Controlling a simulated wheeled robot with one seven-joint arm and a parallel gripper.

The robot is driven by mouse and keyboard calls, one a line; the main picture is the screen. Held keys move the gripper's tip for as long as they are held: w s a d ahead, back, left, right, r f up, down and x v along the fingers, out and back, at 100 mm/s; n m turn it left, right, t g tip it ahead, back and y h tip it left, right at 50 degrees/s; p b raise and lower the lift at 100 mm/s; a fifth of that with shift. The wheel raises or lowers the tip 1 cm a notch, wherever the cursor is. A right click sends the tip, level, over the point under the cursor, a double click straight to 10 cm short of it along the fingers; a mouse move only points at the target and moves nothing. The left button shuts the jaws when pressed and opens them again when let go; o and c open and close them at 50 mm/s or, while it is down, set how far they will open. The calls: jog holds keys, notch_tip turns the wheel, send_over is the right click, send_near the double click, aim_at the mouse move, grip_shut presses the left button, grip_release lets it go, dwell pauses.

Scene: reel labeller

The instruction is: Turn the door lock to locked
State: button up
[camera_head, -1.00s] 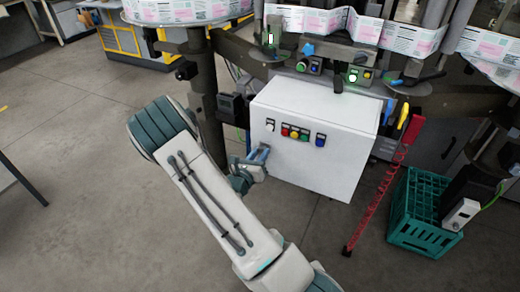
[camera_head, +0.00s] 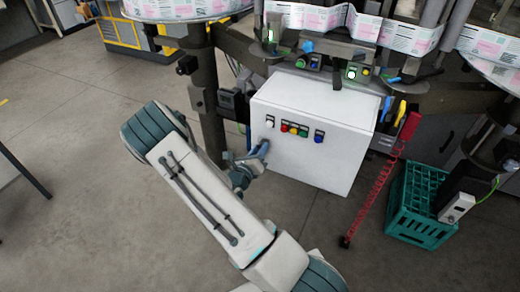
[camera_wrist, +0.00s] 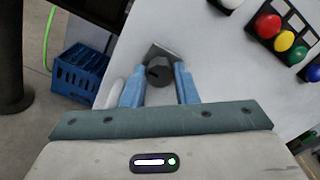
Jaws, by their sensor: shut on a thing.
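The door lock (camera_wrist: 159,72) is a dark round knob on a grey plate, set on the white cabinet's front. In the wrist view it sits between the two blue fingers of my gripper (camera_wrist: 160,80), which is shut on it. In the head view my gripper (camera_head: 262,150) is at the left side of the white cabinet (camera_head: 345,165). The lock is hidden there behind the fingers. I cannot read any lock marking.
Colored buttons and a white switch (camera_head: 270,122) are on the cabinet front, right of my gripper. A green crate (camera_head: 415,205) and a red coiled cord (camera_head: 375,190) are to the right. A blue crate (camera_wrist: 82,72) shows in the wrist view. Open floor lies left.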

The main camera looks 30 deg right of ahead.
jog(key=shift+a, duration=0.1)
jog(key=o, duration=1)
jog(key=shift+w, duration=0.1)
jog(key=b+v, duration=0.1)
jog(key=v, duration=1.3)
jog(key=shift+r, duration=0.1)
